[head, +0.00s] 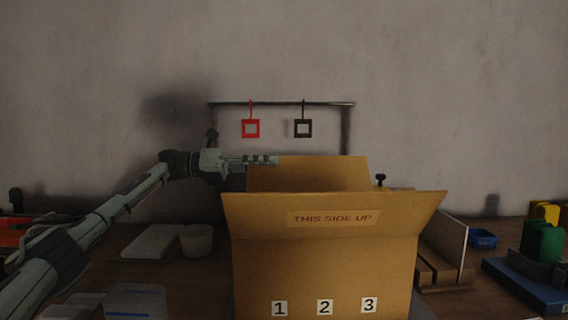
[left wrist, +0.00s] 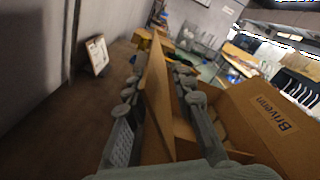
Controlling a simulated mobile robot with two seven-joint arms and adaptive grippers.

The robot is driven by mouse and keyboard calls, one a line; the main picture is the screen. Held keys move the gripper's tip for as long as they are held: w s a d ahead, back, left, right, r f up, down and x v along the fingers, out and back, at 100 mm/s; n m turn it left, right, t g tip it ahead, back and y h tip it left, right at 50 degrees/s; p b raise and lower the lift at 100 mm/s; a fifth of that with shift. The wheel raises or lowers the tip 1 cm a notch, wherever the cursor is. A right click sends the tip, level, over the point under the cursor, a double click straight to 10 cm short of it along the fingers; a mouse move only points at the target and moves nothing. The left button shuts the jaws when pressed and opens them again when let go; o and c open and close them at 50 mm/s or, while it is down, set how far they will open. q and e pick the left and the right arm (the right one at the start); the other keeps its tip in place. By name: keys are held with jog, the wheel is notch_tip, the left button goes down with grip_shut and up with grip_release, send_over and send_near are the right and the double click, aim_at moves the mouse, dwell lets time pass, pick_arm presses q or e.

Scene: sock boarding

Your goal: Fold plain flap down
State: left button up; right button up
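A brown cardboard box (head: 325,270) stands open on the table. Its plain back flap (head: 322,172) stands up, without print on the side I see. It also shows as a thin upright sheet in the left wrist view (left wrist: 158,100). The front flap (head: 400,208) is raised and reads "THIS SIDE UP". My left gripper (head: 272,160) is at the back flap's upper left corner. In the left wrist view its fingers (left wrist: 157,75) lie apart on either side of the flap. Whether either finger touches the flap I cannot tell. My right gripper is not in view.
A rack (head: 225,103) with a red square frame (head: 251,129) and a black one (head: 303,129) stands behind the box. A white tub (head: 197,241) is at left. Wooden blocks (head: 445,272) and a blue tray (head: 528,288) are at right.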

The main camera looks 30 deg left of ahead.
aim_at(281, 166)
pick_arm(q)
jog(key=shift+x, duration=1.85)
grip_shut()
